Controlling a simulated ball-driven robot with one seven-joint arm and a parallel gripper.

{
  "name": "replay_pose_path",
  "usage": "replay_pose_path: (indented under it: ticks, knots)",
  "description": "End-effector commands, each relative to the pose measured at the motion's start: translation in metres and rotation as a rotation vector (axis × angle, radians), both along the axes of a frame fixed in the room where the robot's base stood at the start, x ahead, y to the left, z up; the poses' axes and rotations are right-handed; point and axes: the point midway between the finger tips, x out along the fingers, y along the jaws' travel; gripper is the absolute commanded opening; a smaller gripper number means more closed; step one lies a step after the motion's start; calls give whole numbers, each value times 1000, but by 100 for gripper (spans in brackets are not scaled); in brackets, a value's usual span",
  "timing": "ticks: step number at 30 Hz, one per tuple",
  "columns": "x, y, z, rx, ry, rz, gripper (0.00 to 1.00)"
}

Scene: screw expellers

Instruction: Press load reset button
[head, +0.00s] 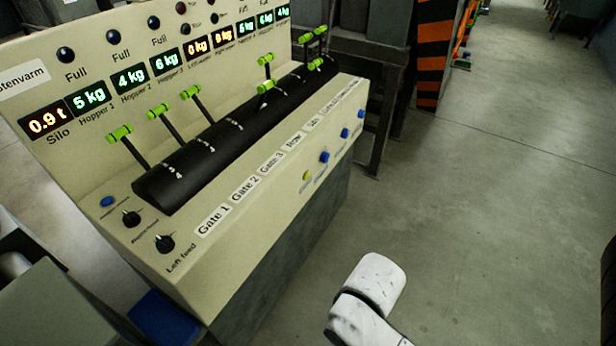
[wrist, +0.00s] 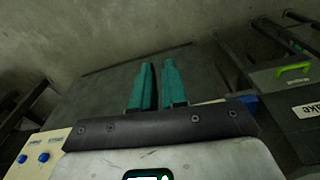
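The cream control console (head: 262,222) fills the left of the head view. Its sloping front has a yellow button (head: 307,175) and several blue buttons in a row, one of them a blue button (head: 323,157) beside the yellow one. Another blue button (head: 107,201) is at the lower left. The small labels are unreadable, so I cannot tell which is load reset. My gripper (wrist: 158,68) shows two teal fingers close together, a narrow gap between them and nothing held. They are apart from two blue buttons (wrist: 43,157) at the wrist view's lower left.
Green-handled levers (head: 190,93) rise from the console's black drum (head: 215,150). Black knobs (head: 132,219) sit near its left end. Open concrete floor (head: 490,210) lies to the right. An orange-and-black striped post (head: 434,55) stands behind.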

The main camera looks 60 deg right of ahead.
Motion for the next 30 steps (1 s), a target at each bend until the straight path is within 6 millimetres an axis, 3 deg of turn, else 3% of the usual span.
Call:
replay_pose_path:
  ticks: [4, 30]
  knots:
    - [0, 0, 0, 0, 0, 0, 0]
    - [0, 0, 0, 0, 0, 0, 0]
